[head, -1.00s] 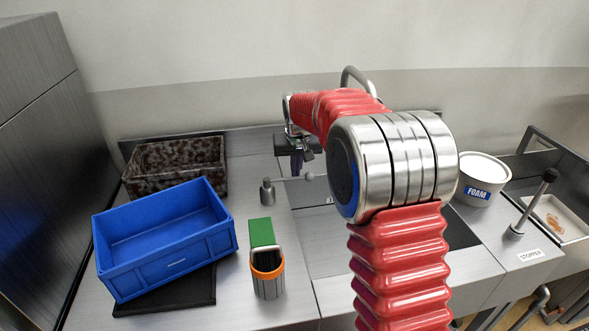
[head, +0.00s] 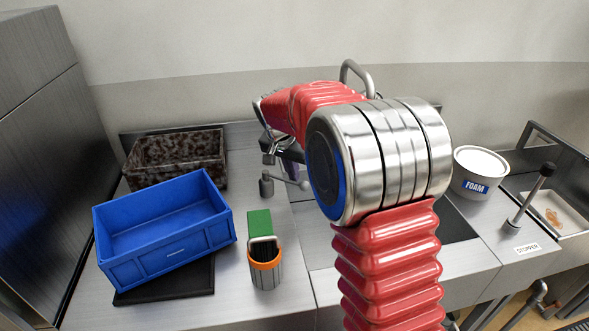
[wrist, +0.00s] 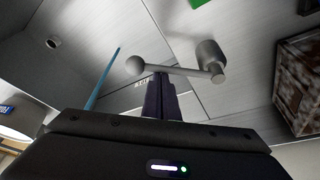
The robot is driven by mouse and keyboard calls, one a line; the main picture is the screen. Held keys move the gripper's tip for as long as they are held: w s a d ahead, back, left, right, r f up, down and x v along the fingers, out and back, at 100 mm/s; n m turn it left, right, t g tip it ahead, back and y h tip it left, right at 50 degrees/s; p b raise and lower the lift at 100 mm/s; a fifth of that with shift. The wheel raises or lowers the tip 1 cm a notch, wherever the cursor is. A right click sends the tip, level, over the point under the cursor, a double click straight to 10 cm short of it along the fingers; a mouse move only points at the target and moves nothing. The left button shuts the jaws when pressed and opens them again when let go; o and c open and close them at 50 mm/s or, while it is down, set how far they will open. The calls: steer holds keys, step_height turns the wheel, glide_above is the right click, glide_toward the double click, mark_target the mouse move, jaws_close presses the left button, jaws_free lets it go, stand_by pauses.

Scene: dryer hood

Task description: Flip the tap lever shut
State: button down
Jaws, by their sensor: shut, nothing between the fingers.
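The tap lever is a grey metal rod with a ball knob at its free end, pivoting on a short grey post (head: 266,185). In the head view the ball (head: 304,185) points right and slightly toward the front. In the wrist view the post (wrist: 211,58) is at right and the ball (wrist: 135,65) at left. My gripper (wrist: 160,82) is shut and empty. Its fingertips are right at the rod near the ball; whether they touch it I cannot tell. In the head view my arm partly hides the gripper (head: 290,153).
A blue crate (head: 165,240) and a dark speckled bin (head: 178,158) stand left. An orange-rimmed holder (head: 265,265) with a green-topped item stands in front of the lever. A white FOAM tub (head: 480,172) and a stopper handle (head: 530,200) are right. A drain hole (wrist: 53,42) shows.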

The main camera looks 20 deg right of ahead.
steer(key=shift+s+a+m+g+h, duration=0.35)
steer(key=shift+s+a+m, duration=0.4)
steer(key=shift+m, duration=0.45)
steer(key=s+a+m+g, duration=0.2)
steer(key=a+m, duration=0.3)
steer(key=m, duration=0.1)
steer(key=shift+a+m, duration=0.35)
steer(key=shift+m, duration=0.05)
steer(key=shift+s+h, duration=0.1)
steer(key=shift+h, duration=0.15)
